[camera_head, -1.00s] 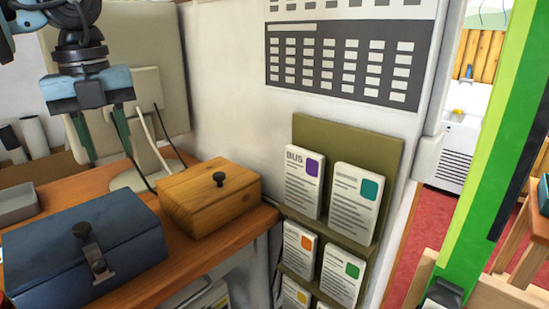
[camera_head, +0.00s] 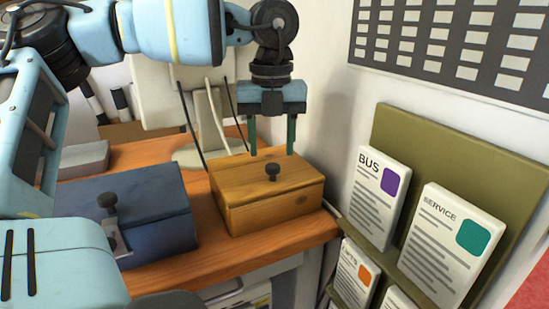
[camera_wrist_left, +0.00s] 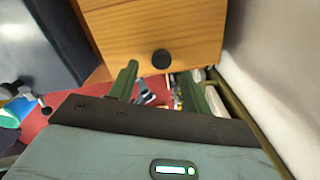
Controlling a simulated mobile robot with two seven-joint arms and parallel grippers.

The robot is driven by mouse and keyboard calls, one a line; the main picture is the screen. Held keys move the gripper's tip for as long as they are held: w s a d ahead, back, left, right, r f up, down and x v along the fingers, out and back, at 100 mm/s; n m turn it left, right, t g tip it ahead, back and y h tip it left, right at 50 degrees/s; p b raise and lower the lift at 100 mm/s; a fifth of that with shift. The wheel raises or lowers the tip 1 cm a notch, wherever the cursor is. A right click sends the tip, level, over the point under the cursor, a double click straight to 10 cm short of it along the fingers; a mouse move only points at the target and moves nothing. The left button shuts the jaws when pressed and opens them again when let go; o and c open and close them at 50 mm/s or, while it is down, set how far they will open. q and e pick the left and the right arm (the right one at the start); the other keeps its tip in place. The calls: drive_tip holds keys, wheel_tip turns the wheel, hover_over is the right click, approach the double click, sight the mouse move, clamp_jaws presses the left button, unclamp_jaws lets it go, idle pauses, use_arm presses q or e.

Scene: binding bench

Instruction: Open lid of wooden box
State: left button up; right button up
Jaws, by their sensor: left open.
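The wooden box (camera_head: 262,213) stands on the bench, with its lid closed and a round black knob (camera_head: 272,170) on top. My left gripper (camera_head: 271,153) is open and points down, with its two green fingers just above the lid, about in line with the knob or a little behind it. In the left wrist view the box lid (camera_wrist_left: 150,25) fills the top, and its black knob (camera_wrist_left: 161,59) shows just beyond the gap between the open fingers (camera_wrist_left: 160,82). Nothing is between the fingers. My right gripper is in neither view.
A dark blue box (camera_head: 150,215) with a black knob and latch stands left of the wooden box. A monitor (camera_head: 165,90) with hanging cables is behind. The wall and an olive leaflet rack (camera_head: 440,150) are close on the right.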

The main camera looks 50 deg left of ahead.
sight(273, 165)
use_arm(q)
drive_tip(key=shift+w+f, duration=0.1)
drive_tip(key=shift+f, duration=1.8)
drive_tip(key=shift+c, duration=0.4)
clamp_jaws()
